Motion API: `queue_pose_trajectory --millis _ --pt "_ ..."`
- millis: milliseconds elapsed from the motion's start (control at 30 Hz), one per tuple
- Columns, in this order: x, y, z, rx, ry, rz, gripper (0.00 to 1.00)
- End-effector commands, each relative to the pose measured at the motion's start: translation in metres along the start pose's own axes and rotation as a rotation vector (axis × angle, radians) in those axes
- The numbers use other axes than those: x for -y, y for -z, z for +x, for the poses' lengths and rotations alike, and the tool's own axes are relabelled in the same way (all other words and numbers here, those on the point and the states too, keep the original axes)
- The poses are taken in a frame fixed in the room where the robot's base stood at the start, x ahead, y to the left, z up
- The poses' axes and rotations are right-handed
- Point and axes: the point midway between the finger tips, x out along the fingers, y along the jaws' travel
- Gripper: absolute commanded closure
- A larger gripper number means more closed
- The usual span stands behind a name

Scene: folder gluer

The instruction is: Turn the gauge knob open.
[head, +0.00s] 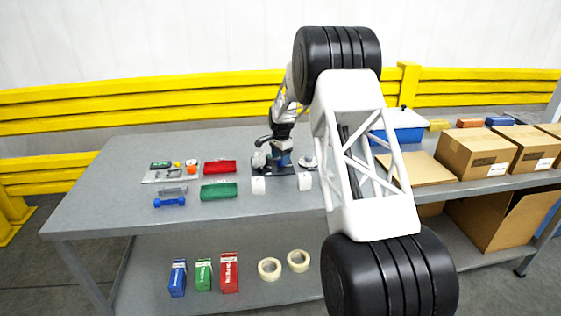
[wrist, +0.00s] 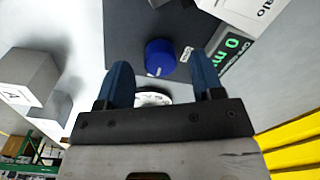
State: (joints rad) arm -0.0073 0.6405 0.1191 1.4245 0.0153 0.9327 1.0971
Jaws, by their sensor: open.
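A round blue knob (wrist: 160,58) with a small white mark stands on a dark plate (wrist: 125,25) in the wrist view. Beside it is a display (wrist: 235,45) with green characters. My gripper (wrist: 163,78) is open, its two blue fingers apart and empty. The knob appears between and beyond the fingertips; I see no contact. A white round part (wrist: 152,98) shows between the fingers, partly hidden by the gripper body. In the head view my gripper (head: 283,158) is low over the dark plate (head: 275,169) on the bench, and I cannot pick out the knob there.
Cardboard boxes (head: 476,152) and a blue bin (head: 405,134) are at right. The bench's left end is clear.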

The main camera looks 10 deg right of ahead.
Motion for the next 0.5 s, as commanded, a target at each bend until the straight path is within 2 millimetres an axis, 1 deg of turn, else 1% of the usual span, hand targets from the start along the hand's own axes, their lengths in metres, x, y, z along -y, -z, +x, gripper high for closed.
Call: queue_pose_trajectory --millis 100,200,500 --pt "0.0 0.0 0.011 0.001 -0.002 0.0 0.39" --pt "0.0 0.0 0.016 0.001 -0.001 0.0 0.39" --pt "0.0 0.0 0.019 0.0 0.0 0.0 0.39"
